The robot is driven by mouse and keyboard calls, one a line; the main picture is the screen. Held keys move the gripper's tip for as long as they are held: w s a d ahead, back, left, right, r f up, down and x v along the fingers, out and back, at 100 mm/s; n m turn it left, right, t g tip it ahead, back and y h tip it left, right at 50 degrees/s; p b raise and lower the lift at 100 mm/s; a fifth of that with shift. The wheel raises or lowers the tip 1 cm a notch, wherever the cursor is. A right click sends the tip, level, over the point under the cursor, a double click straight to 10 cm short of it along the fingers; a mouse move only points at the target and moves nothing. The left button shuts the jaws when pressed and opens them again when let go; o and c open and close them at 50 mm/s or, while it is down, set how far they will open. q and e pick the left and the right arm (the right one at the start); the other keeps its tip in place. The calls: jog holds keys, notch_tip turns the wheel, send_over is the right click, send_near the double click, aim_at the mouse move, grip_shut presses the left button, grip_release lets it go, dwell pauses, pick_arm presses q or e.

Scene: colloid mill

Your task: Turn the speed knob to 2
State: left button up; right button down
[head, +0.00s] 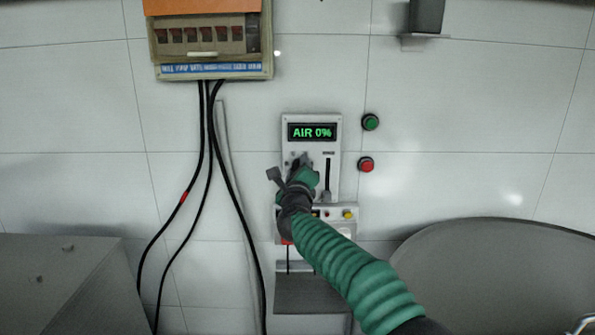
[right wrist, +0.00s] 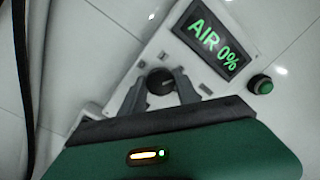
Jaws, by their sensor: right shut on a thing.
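The speed knob (right wrist: 160,81) is a round black dial on the white control panel (head: 327,122), below a display (head: 312,132) that reads "AIR 0%". My right gripper (right wrist: 158,88) is shut on the knob, with one finger on each side of it in the right wrist view. In the head view my right gripper (head: 299,166) and its green-sleeved arm hide most of the knob. The number the knob points to is too small to read. My left gripper is not in view.
A slider (head: 327,180) sits right of the knob. A green button (head: 370,122) and a red button (head: 366,164) are on the wall to the right. Black cables (head: 207,150) hang from a breaker box (head: 208,40) at upper left. A grey vessel (head: 490,270) stands at lower right.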

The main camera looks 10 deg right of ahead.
jog(key=shift+f, duration=0.5)
jog(key=c, duration=1.2)
grip_release()
jog(key=shift+o, duration=1.3)
jog(key=shift+r, duration=0.1)
jog(key=shift+o, duration=0.2)
jog(key=shift+w+r, duration=0.1)
jog(key=b+v, duration=0.4)
jog(key=v, duration=1.3)
